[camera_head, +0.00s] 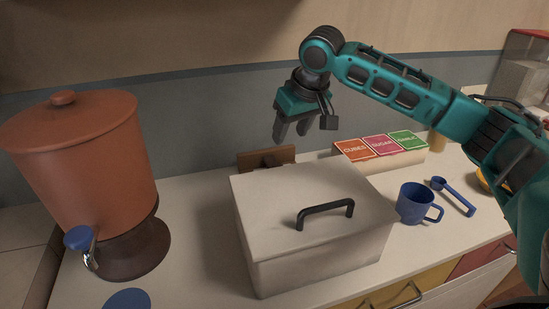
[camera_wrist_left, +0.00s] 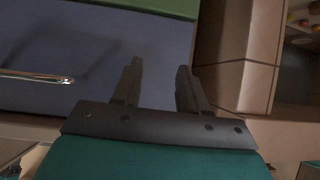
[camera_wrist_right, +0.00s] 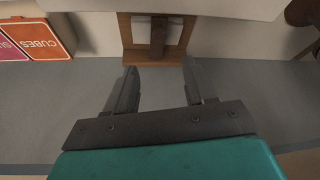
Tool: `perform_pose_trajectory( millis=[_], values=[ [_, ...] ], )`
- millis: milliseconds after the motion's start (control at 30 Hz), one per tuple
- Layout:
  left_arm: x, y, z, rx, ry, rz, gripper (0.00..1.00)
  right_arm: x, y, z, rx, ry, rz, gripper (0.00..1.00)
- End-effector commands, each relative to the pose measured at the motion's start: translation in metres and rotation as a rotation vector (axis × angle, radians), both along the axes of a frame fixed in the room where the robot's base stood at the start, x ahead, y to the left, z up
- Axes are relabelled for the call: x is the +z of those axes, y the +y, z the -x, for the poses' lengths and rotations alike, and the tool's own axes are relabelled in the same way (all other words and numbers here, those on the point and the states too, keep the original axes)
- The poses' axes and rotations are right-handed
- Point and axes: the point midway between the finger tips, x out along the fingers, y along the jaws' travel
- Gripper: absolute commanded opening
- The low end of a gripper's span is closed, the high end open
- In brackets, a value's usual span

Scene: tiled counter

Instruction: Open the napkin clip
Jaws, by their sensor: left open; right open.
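A brown wooden napkin holder (camera_head: 266,158) stands at the back of the counter, behind the white box; its lower part is hidden by the box in the head view. In the right wrist view the holder (camera_wrist_right: 184,52) shows as a brown frame with a darker upright bar, the clip (camera_wrist_right: 158,36), in its middle. My right gripper (camera_head: 293,135) is open and empty, above and just behind the holder in the head view, not touching it. Its fingers (camera_wrist_right: 158,78) point toward the holder. My left gripper (camera_wrist_left: 158,78) is open and empty, in front of a blue drawer front.
A white lidded box (camera_head: 310,235) with a black handle stands before the holder. An orange dispenser (camera_head: 80,150) is at left. Labelled cards (camera_head: 380,146), a blue mug (camera_head: 413,204) and a blue scoop (camera_head: 455,196) are at right. A blue drawer (camera_wrist_left: 90,55) has a metal handle.

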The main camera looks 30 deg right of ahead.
Motion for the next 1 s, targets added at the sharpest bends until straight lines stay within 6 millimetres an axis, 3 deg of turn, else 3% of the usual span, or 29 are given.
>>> perform_pose_trajectory(
  millis=[300,500,700,1000],
  values=[
    [-0.002,0.000,0.003,0.000,0.006,0.000,0.43,-0.062,0.001,-0.024,0.001,0.005,0.000,0.54],
    [-0.002,0.000,0.004,0.000,0.007,0.001,0.43,-0.091,0.001,-0.037,0.000,0.003,-0.001,0.54],
    [-0.001,0.000,0.004,0.000,0.008,0.001,0.43,-0.104,0.001,-0.042,0.001,0.002,-0.001,0.54],
    [-0.002,-0.001,0.004,0.000,0.007,0.001,0.43,-0.106,0.001,-0.043,0.001,0.001,-0.001,0.53]
  ],
)
